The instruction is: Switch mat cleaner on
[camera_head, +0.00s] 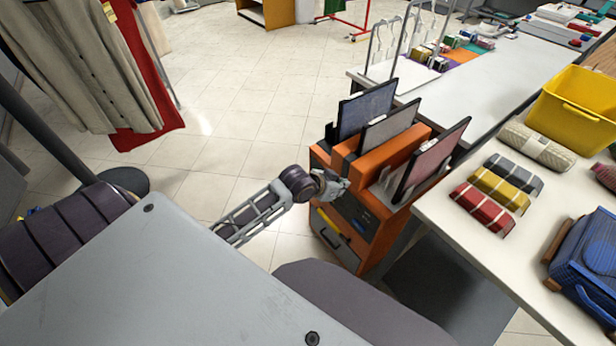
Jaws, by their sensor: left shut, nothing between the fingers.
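The mat cleaner is an orange and dark grey cabinet (394,153) in the middle of the view, with several framed mats (436,159) standing in slots on top. Its front shows a dark panel with a small blue part (361,226) and a yellow handle (328,228) below. My left gripper (341,184) is shut and empty. It is at the upper front of the cabinet, overlapping the top of the dark panel in the picture. I cannot tell whether it touches it. The gripper hides part of the front, and no switch is clearly readable. My right gripper is out of view.
A white counter (451,213) runs along the right with folded plaid cloths (502,187), a yellow bin (575,108) and a blue basket (585,262). A rack of clothes (90,60) hangs at the upper left. The tiled floor (235,125) left of the cabinet is clear.

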